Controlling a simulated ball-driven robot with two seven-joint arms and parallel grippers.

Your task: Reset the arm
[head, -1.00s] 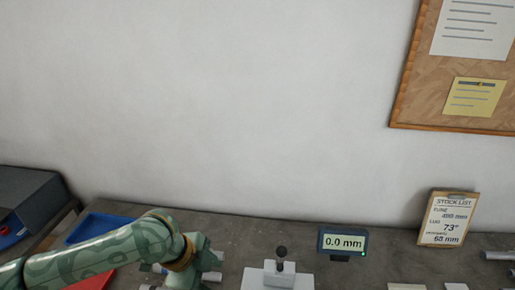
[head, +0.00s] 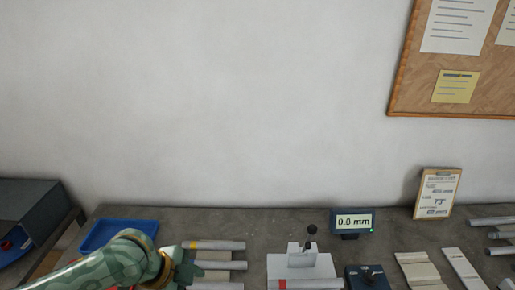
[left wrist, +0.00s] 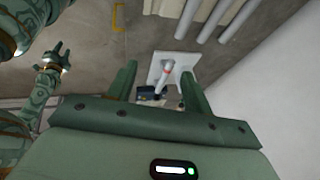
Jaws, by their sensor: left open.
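My left arm, green with a camouflage pattern, comes in at the lower left of the head view. Its gripper is partly hidden behind the wrist, beside the tubes (head: 215,245). In the left wrist view my left gripper (left wrist: 157,82) is open with nothing between its fingers. Beyond them is the white jig (left wrist: 172,62) with a red-marked tube. The jig (head: 300,265) also shows in the head view, with a black-knobbed lever. My right gripper (left wrist: 52,48) is small at the left of the wrist view, away from the jig; its fingers look apart.
A blue tray (head: 112,233) sits at the bench's left. A display (head: 352,222) reading 0.0 mm and a stock list (head: 438,193) stand at the back. A dark box (head: 368,278) and pale flat pieces (head: 420,270) lie right of the jig. The rear bench is mostly clear.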

